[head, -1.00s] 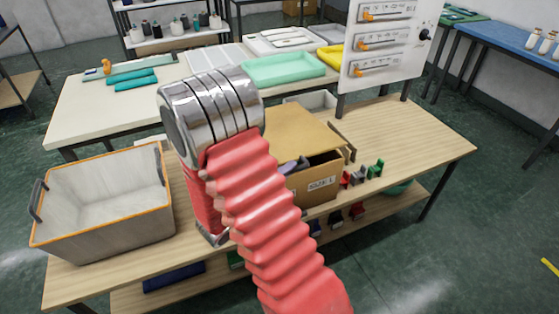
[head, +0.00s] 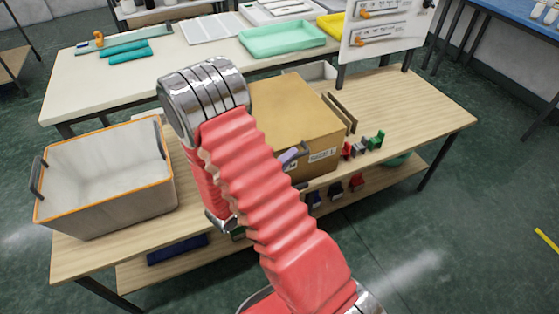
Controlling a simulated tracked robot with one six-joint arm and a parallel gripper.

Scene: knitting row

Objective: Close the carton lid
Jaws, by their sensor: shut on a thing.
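The brown cardboard carton (head: 322,160) stands on the near wooden table, with a white label on its front. Its lid (head: 295,110) lies over the top, and its front edge looks down at the front wall; I cannot tell whether a small gap is left. My gripper (head: 291,155), a grey and purple shape, is at the upper front edge of the carton and shut on the lid's edge. My red arm hides most of the gripper and the carton's left side.
A grey bin with an orange rim (head: 170,192) stands left on the table. Small red, grey and green pieces (head: 362,148) lie right of the carton. A white panel with orange handles (head: 385,30) stands behind. The table's right end is clear.

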